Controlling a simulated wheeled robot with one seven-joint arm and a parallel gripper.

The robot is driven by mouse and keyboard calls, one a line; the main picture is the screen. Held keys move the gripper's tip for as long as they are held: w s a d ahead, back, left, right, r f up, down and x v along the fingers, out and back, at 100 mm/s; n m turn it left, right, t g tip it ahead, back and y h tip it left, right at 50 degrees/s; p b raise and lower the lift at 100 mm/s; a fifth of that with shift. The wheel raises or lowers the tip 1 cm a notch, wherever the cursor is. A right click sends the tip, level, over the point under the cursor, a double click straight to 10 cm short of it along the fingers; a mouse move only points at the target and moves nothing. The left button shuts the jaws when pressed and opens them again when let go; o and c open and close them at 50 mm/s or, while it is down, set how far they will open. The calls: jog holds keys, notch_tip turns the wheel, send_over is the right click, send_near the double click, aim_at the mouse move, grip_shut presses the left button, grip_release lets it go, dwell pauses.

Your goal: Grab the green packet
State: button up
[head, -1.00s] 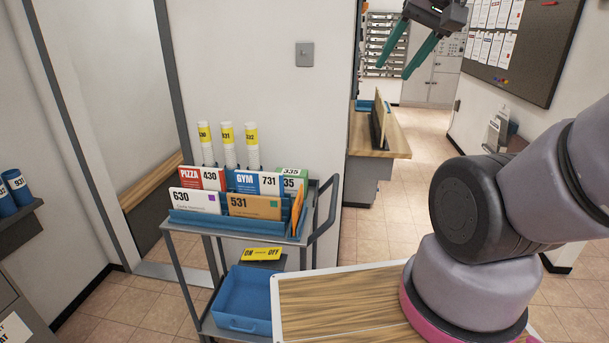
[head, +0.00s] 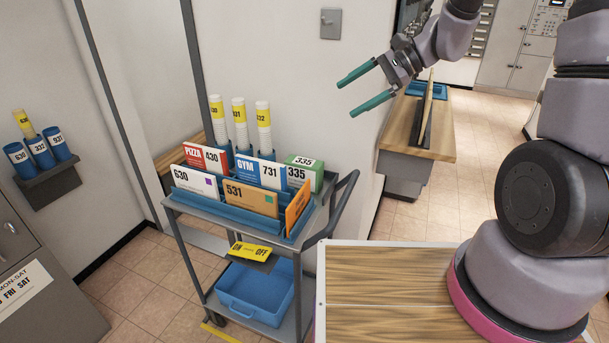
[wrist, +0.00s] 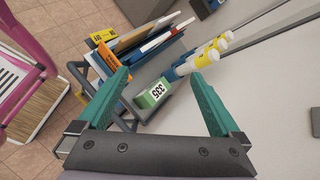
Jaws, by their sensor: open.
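The green packet (head: 304,172), marked 335, stands at the back right of the cart's top tray, beside the GYM 731 packet. In the wrist view its green and white end (wrist: 152,94) shows between my fingers but farther off. My gripper (head: 354,92) is open and empty, above and to the right of the cart. Its two teal fingers point left and down towards the cart, apart from the packet. The packet's lower part is hidden by the packets in front of it.
The cart (head: 318,218) also holds several packets, including an orange one (head: 298,209) close to the green one, and white rolled tubes (head: 263,128) behind. A wall stands behind the cart. A wooden surface (head: 385,285) lies to the right.

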aim_at(321, 169)
jog(key=w+a+f+m+t, duration=0.1)
jog(key=w+f+m, duration=0.1)
jog(key=f, duration=0.6)
jog(key=w+a+f+m+t+y, duration=0.1)
jog(key=w+f+m, duration=0.2)
jog(key=f, duration=0.6)
jog(key=w+a+f+m+t, duration=0.1)
jog(key=w+f+m+t, duration=0.1)
jog(key=f+m, duration=0.3)
jog(key=shift+w+a+f+m+y, duration=0.1)
jog(key=shift+w+f+m+y, duration=0.1)
jog(key=shift+f, duration=0.45)
jog(key=shift+w+a+f+m+y, duration=0.1)
jog(key=shift+w+a+f, duration=0.1)
jog(key=shift+f, duration=0.45)
jog(key=shift+w+a+f+m+y, duration=0.1)
jog(key=shift+w+f, duration=0.1)
jog(key=shift+f, duration=0.45)
jog(key=x, duration=0.5)
jog(key=shift+a, duration=0.1)
jog(key=shift+w+x, duration=0.15)
jog(key=shift+x, duration=1.2)
jog(key=shift+w+x, duration=0.15)
jog(key=shift+x, duration=1.25)
grip_shut()
jog(key=shift+r, duration=0.1)
